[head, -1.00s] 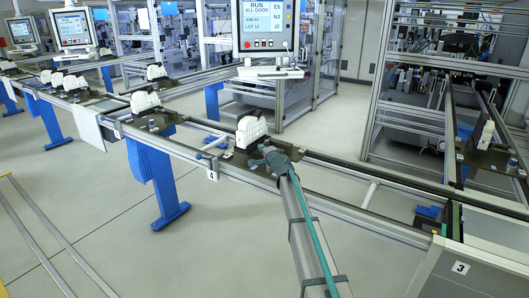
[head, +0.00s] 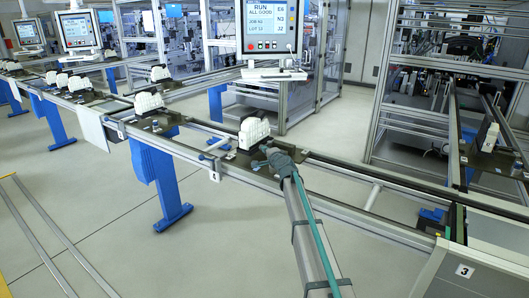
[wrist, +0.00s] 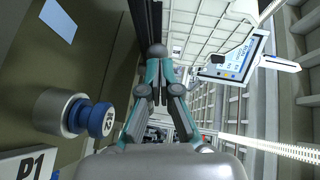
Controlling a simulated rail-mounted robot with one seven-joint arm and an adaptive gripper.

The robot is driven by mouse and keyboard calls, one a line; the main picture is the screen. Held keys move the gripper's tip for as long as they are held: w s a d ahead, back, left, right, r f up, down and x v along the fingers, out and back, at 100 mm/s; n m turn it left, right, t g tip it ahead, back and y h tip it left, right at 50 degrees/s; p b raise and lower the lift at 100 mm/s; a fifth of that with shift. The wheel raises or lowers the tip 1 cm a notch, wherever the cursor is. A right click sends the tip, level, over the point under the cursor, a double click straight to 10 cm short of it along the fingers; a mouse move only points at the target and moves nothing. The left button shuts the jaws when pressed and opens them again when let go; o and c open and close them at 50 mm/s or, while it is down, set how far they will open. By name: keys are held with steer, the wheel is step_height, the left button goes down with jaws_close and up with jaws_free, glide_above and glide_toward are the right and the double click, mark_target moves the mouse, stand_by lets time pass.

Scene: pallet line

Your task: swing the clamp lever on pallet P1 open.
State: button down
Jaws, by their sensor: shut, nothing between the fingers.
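Pallet P1 shows its white label (wrist: 25,163) at the lower left of the wrist view. A grey cylinder with a blue knob (wrist: 98,120) marked K3 stands on the pallet plate (wrist: 28,75). A dark ball (wrist: 157,50) shows just beyond my fingertips; I cannot tell whether it touches them or belongs to the clamp lever. My gripper (wrist: 156,74) is shut and empty, its teal fingers together. In the head view my gripper (head: 265,157) is low at the near right side of a pallet (head: 233,157) carrying a white block (head: 253,132). The lever cannot be made out there.
The conveyor's front rail (head: 340,208) runs below and right of the pallet. More pallets with white blocks (head: 149,101) stand along the line to the left. A screen panel (head: 271,26) stands behind; it also shows in the wrist view (wrist: 232,60).

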steer(key=v, duration=0.2)
steer(key=d+v, duration=0.1)
steer(key=shift+s+b, duration=0.2)
steer(key=shift+b, duration=0.15)
steer(key=s+r+b, duration=0.1)
steer(key=s, duration=0.7)
steer(key=w+d+n+g+y+p, duration=0.15)
steer(key=w+d, duration=0.25)
steer(key=d, duration=0.4)
steer(key=w+d+m+y+p, duration=0.1)
steer(key=w+d+p, duration=0.1)
steer(key=w+d, duration=0.4)
steer(key=w+a+n+y+p, duration=0.1)
steer(key=a+p, duration=0.1)
steer(key=a, duration=0.2)
steer(key=w+a+n+g+y+p, duration=0.1)
steer(key=w+a+n, duration=0.1)
steer(key=a, duration=0.2)
steer(key=w+a+f+n+g+y+p, duration=0.1)
steer(key=a+n+y+p, duration=0.1)
steer(key=a, duration=0.2)
steer(key=shift+w+a+f+p, duration=0.1)
steer(key=shift+w+a+p, duration=0.15)
steer(key=shift+p, duration=0.1)
steer(key=shift+a+f, duration=0.25)
steer(key=shift+a, duration=0.2)
steer(key=shift+a+f, duration=0.1)
